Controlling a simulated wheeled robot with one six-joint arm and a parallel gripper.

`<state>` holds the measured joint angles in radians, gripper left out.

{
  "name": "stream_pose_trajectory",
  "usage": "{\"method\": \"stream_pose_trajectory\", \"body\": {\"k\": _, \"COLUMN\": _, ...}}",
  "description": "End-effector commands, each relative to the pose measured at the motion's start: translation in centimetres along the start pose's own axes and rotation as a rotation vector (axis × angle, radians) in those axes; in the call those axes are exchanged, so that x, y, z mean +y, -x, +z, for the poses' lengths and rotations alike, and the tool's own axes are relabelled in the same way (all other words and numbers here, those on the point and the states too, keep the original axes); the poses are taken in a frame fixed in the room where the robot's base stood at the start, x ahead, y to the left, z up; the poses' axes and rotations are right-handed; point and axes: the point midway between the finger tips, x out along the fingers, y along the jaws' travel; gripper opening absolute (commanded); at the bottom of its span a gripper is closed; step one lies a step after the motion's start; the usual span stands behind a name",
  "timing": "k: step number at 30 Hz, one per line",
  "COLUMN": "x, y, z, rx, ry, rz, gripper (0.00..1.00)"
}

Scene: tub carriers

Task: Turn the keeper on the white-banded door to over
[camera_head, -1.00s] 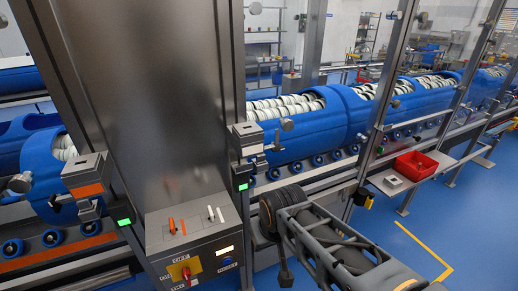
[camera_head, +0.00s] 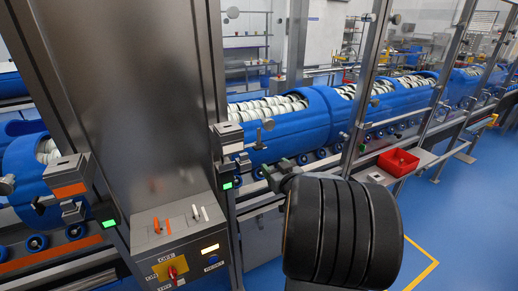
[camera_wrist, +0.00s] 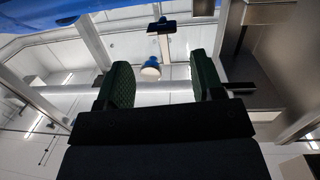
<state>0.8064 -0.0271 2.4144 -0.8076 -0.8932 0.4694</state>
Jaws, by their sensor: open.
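The white-banded fixture (camera_head: 229,136) is on the post right of the wide steel panel, above a green light. A small metal lever with a round knob (camera_head: 267,125) stands out beside it, in front of the blue tub (camera_head: 290,125); it looks like the keeper. My gripper (camera_head: 270,172) is below and slightly right of it, apart from it, largely hidden behind my dark wrist. In the wrist view my gripper (camera_wrist: 160,72) is open with nothing between its two green-padded fingers. Beyond them is a round-ended piece (camera_wrist: 151,71) on a short stem; I cannot tell if it is the keeper.
An orange-banded fixture (camera_head: 69,180) with its own knob is at the left. A control box (camera_head: 180,245) with switches and a red-and-yellow knob stands low in front. A red bin (camera_head: 398,162) sits on a shelf at right.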

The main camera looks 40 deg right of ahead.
Motion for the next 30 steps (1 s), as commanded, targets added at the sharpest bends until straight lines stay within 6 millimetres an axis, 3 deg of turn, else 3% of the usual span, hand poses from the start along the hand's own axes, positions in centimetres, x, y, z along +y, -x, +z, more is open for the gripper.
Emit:
{"method": "stream_pose_trajectory", "body": {"k": 8, "x": 0.9, "y": -0.1, "z": -0.2, "rx": 0.087, "ry": -0.033, "rz": -0.066, "gripper": 0.61}}
{"method": "stream_pose_trajectory", "body": {"k": 24, "x": 0.3, "y": -9.5, "z": -1.2, "rx": 0.090, "ry": -0.033, "rz": -0.068, "gripper": 0.61}}
{"method": "stream_pose_trajectory", "body": {"k": 30, "x": 0.1, "y": -11.8, "z": -1.4, "rx": 0.090, "ry": -0.032, "rz": -0.067, "gripper": 0.61}}
